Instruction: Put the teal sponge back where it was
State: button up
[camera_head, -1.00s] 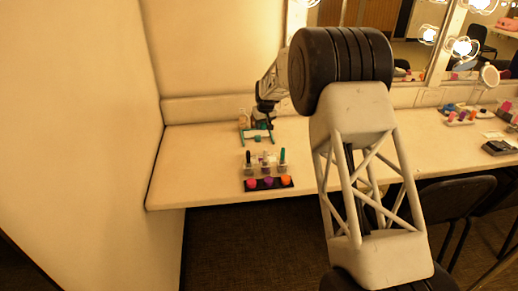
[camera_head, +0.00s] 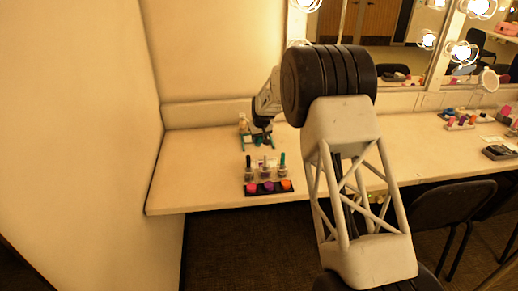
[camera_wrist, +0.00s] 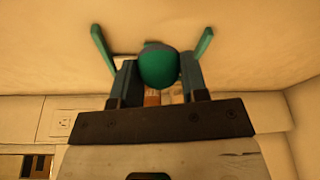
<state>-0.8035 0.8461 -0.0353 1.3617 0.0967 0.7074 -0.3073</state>
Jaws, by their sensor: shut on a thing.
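The teal sponge (camera_wrist: 158,67), rounded and dark green-teal, sits between the two fingers of my gripper (camera_wrist: 159,78) in the wrist view. The fingers are shut on it from both sides. In the head view my gripper (camera_head: 262,132) is low over the back left of the counter, at a small teal-ended stand (camera_head: 272,142). The stand's teal arms (camera_wrist: 103,47) show on both sides of the sponge in the wrist view. The sponge is mostly hidden by the gripper in the head view. I cannot tell whether it touches the stand.
A small bottle (camera_head: 243,124) stands just left of the gripper. A wall closes the left side. The counter (camera_head: 190,170) is bare left of these.

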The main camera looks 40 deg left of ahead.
aim_at(258, 152)
jog(key=shift+f, duration=0.8)
jog(key=shift+f, duration=1.9)
jog(key=shift+f, duration=0.1)
jog(key=o, duration=0.8)
jog(key=shift+v, duration=5.95)
